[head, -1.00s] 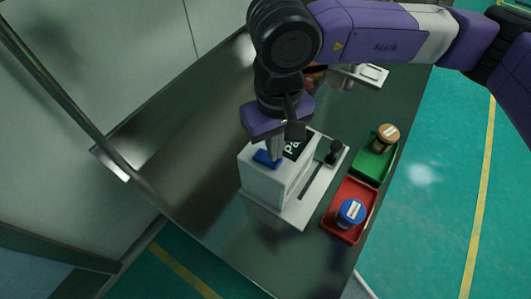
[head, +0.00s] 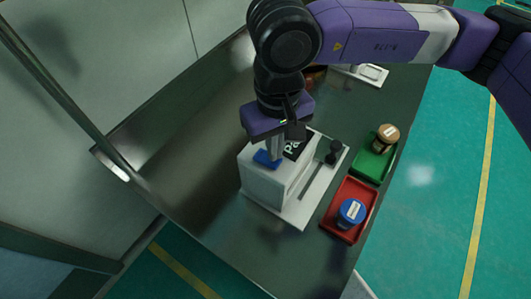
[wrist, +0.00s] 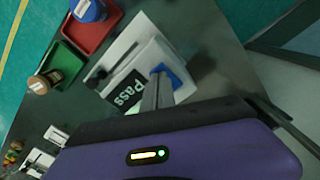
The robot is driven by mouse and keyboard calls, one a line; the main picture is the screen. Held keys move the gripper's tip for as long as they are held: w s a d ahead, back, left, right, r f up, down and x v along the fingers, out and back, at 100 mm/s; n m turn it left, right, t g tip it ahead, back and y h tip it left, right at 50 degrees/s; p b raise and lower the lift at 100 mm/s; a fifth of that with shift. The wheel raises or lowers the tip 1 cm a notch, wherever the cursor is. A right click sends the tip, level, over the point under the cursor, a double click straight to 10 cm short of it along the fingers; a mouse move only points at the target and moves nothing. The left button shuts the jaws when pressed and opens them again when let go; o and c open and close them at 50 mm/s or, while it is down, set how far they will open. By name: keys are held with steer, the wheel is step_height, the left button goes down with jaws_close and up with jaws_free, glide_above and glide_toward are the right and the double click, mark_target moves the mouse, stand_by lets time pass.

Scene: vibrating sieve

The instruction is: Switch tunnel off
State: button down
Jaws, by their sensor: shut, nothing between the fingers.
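A white box (head: 265,185) with a black "Pass" label (head: 298,146) stands on a white base plate on the metal table. A blue pad (head: 266,159) lies on its top; it also shows in the wrist view (wrist: 172,74). My gripper (head: 276,156) is shut and empty, pointing down at the box top. In the wrist view its fingertips (wrist: 161,76) overlap the blue pad. I cannot tell whether they press it or hover just above. Nothing in view is marked as a tunnel.
A black knob (head: 334,152) stands beside a slot in the base plate. To the right are a red tray (head: 334,222) with a blue-lidded jar (head: 351,212) and a green tray (head: 368,169) with a brown-lidded jar (head: 386,138). The table's left part is clear.

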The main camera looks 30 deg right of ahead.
steer(key=shift+f+b, duration=1)
steer(key=shift+b, duration=0.35)
stand_by(0.8)
steer(key=shift+r+p, duration=0.95)
steer(key=shift+r, duration=2.6)
